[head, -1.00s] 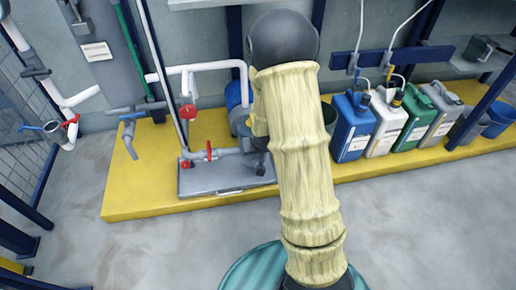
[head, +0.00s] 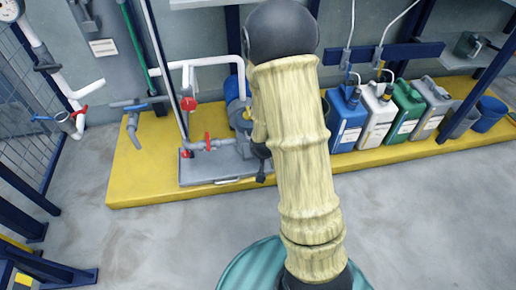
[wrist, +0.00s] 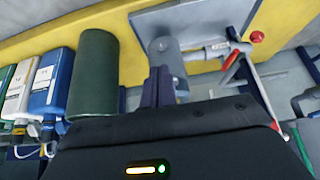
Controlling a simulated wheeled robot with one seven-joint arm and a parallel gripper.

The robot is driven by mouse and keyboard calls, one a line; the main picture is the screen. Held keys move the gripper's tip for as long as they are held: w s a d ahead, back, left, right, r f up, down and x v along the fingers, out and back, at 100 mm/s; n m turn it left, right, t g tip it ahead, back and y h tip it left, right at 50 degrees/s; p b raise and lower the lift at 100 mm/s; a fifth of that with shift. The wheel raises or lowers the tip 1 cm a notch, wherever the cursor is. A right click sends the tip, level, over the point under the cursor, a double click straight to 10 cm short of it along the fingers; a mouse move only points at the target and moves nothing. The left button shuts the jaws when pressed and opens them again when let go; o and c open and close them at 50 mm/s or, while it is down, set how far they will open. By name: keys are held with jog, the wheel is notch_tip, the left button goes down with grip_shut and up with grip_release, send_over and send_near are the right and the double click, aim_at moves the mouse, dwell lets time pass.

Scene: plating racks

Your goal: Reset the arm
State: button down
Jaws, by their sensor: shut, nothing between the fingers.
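My gripper (head: 262,166) hangs mostly hidden behind my arm in the head view, near the right end of the grey pump tray (head: 200,174). In the wrist view my gripper (wrist: 158,88) shows its dark fingers together, with nothing seen between them. A grey pipe or pump part (wrist: 165,52) appears just beyond the fingertips; I cannot tell the gap. My arm is bent and stretches forward across the middle of the head view.
A blue pump (head: 238,112) and red-handled valves (head: 188,103) stand on the yellow platform (head: 140,180). Blue (head: 346,120), white and green jerrycans stand right. A dark green bin (wrist: 95,75) is beside the gripper. Grey floor (head: 420,220) is clear in front.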

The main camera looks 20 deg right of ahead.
jog(key=shift+s, duration=0.55)
jog(key=shift+r, duration=0.1)
jog(key=s+a+r+n+g+p, duration=0.15)
jog(key=s+r+p, duration=0.35)
jog(key=r, duration=0.5)
jog(key=s+a+r+g+y+p, duration=0.15)
jog(key=s+r+p, duration=0.25)
jog(key=r+p, duration=0.45)
jog(key=s+a+r+h+p, duration=0.15)
jog(key=s+r+p, duration=0.3)
jog(key=r, duration=0.75)
notch_tip(320, 180, up, 37)
jog(key=y+p, duration=0.1)
jog(key=p, duration=3.6)
jog(key=shift+a+g, duration=0.3)
jog(key=shift+a, duration=0.05)
jog(key=shift+w, duration=0.1)
